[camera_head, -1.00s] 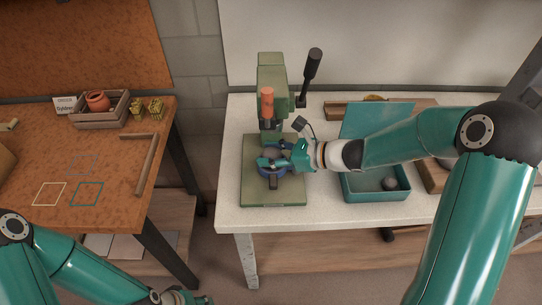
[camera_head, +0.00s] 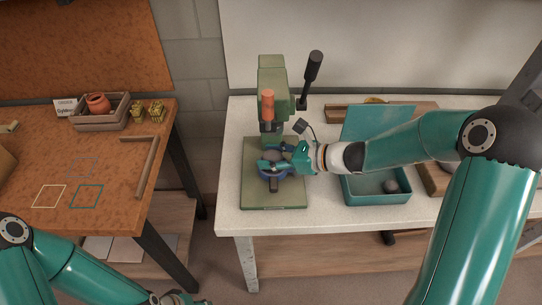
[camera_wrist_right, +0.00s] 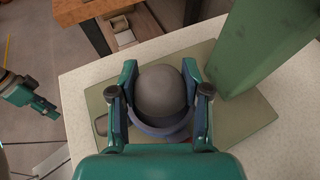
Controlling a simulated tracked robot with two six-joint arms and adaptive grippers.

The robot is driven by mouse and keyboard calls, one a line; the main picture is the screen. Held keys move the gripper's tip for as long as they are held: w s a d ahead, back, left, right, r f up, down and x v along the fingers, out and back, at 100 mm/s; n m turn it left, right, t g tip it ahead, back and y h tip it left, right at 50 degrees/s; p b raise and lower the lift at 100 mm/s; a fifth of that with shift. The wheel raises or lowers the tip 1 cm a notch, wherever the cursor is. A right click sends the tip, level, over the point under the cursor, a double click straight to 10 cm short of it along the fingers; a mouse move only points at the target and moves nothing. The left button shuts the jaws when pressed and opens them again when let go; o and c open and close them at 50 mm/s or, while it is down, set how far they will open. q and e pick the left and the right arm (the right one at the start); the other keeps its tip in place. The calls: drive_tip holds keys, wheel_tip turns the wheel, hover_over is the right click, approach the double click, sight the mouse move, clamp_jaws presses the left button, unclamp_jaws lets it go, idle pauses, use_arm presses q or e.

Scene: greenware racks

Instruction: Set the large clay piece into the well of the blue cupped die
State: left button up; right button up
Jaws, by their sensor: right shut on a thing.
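The large clay piece (camera_wrist_right: 161,92) is a grey, rounded lump in the right wrist view. My right gripper (camera_wrist_right: 159,68) is shut on it, one finger on each side. The blue cupped die (camera_wrist_right: 164,131) shows as a rim around and below the clay; whether the clay touches the well is hidden. In the head view, the right gripper (camera_head: 273,155) is over the die (camera_head: 273,174) on the green press base. My left gripper (camera_head: 180,298) is at the bottom edge, cut off; its finger state is unclear.
A teal open box (camera_head: 375,197) with a grey ball (camera_head: 391,186) is to the right. A brown table (camera_head: 110,200) stands left.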

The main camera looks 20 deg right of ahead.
idle(0.3)
drive_tip(key=o, duration=1.6)
drive_tip(key=shift+v, duration=2.95)
drive_tip(key=shift+f, duration=0.1)
